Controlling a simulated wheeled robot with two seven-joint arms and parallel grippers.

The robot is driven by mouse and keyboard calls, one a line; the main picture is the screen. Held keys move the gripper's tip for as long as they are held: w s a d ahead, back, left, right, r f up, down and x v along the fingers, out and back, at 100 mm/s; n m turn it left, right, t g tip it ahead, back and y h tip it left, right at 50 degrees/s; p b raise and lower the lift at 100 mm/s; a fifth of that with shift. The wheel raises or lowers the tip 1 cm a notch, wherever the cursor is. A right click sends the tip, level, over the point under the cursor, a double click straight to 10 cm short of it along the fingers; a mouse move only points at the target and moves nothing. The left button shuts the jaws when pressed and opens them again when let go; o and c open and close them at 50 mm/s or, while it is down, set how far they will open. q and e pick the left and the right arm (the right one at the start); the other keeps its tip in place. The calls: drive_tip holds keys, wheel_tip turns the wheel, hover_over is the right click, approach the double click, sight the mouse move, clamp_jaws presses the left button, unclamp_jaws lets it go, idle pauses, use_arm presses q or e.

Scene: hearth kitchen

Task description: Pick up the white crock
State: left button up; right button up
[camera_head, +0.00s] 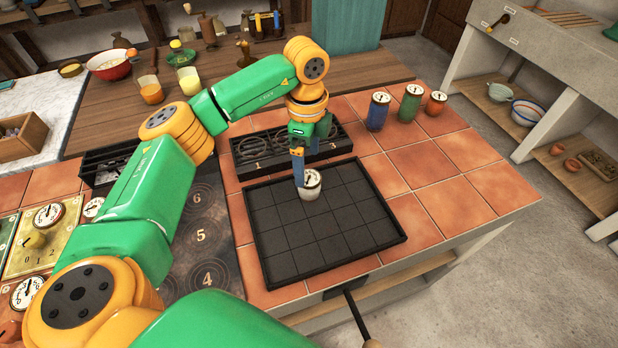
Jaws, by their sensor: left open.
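The white crock (311,190) stands on the black gridded tray (355,244), near its back middle. It has a dial-like marked lid. My left gripper (299,180) points down just at the left side of the crock. Its fingers are open and partly overlap the crock in the picture; I cannot tell whether they touch it. My right gripper is not in the picture.
Behind the tray is a black rack (250,155) with round slots. Blue (377,111), green (410,103) and red (435,103) crocks stand at the back right. A numbered dark hob (201,237) lies left of the tray. Tiles right of the tray are clear.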

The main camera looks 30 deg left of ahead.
sight(309, 177)
use_arm(q)
drive_tip(key=shift+s+f, duration=0.25)
drive_tip(key=shift+f, duration=0.05)
drive_tip(key=f, duration=0.2)
drive_tip(key=f+p, duration=0.1)
drive_tip(key=f, duration=0.1)
drive_tip(key=f+p, duration=0.1)
drive_tip(key=shift+w+d+f, duration=0.1)
drive_tip(key=shift+w+f, duration=0.3)
drive_tip(key=shift+s+d, duration=0.1)
drive_tip(key=c, duration=0.6)
drive_tip(key=shift+r, duration=0.1)
clamp_jaws()
